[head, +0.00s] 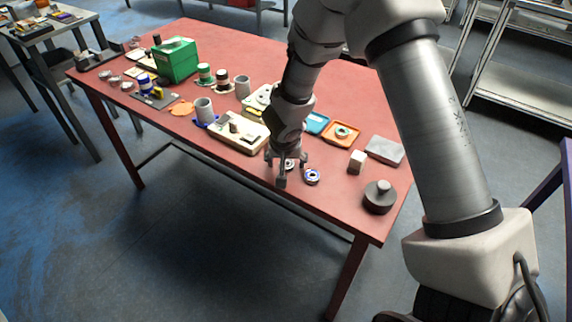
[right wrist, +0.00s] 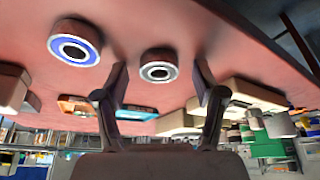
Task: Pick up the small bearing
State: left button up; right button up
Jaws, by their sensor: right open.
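The small bearing (right wrist: 158,61), a metal ring with a dark centre, lies on the red table between and beyond the fingertips of my right gripper (right wrist: 161,75) in the right wrist view. In the head view the small bearing (head: 290,164) is partly hidden by the fingers of my right gripper (head: 286,172), which point down at the table. The right gripper is open and empty; I cannot tell whether a finger touches the bearing. A larger bearing with a blue ring (head: 312,177) lies just right of it, and it also shows in the right wrist view (right wrist: 91,50). My left gripper is out of view.
The table's front edge is close to the gripper.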

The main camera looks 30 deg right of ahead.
jog(key=shift+s+r, duration=0.15)
jog(key=shift+r, duration=0.05)
jog(key=shift+s, duration=0.1)
jog(key=c, duration=1.3)
jog(key=shift+o, duration=0.2)
